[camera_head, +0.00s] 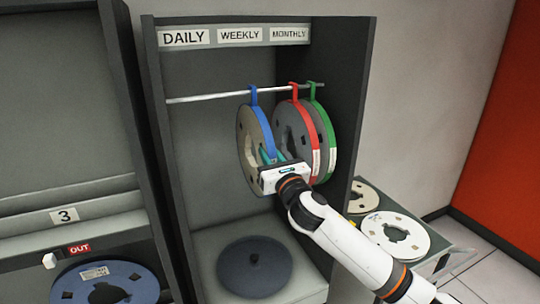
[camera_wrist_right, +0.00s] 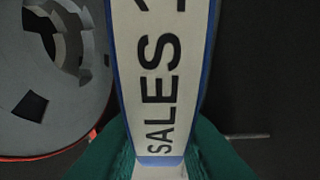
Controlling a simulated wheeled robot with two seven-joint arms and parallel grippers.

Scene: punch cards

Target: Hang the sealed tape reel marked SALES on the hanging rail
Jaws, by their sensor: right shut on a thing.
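The SALES tape reel (camera_head: 247,140) has a blue band with a hook at its top. The hook is at the hanging rail (camera_head: 215,95), left of the other reels; whether the rail bears its weight I cannot tell. My right gripper (camera_head: 268,158) is shut on the lower right edge of this reel. In the right wrist view the label reading SALES (camera_wrist_right: 165,80) fills the middle between the green fingertips (camera_wrist_right: 165,150). My left gripper is in neither view.
A red-banded reel (camera_head: 293,130) and a green-banded reel (camera_head: 327,130) hang to the right. A dark disc (camera_head: 254,266) lies on the cabinet floor. Signs DAILY, WEEKLY and MONTHLY (camera_head: 289,33) top the cabinet. Loose reels (camera_head: 396,237) lie outside right. The rail's left part is free.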

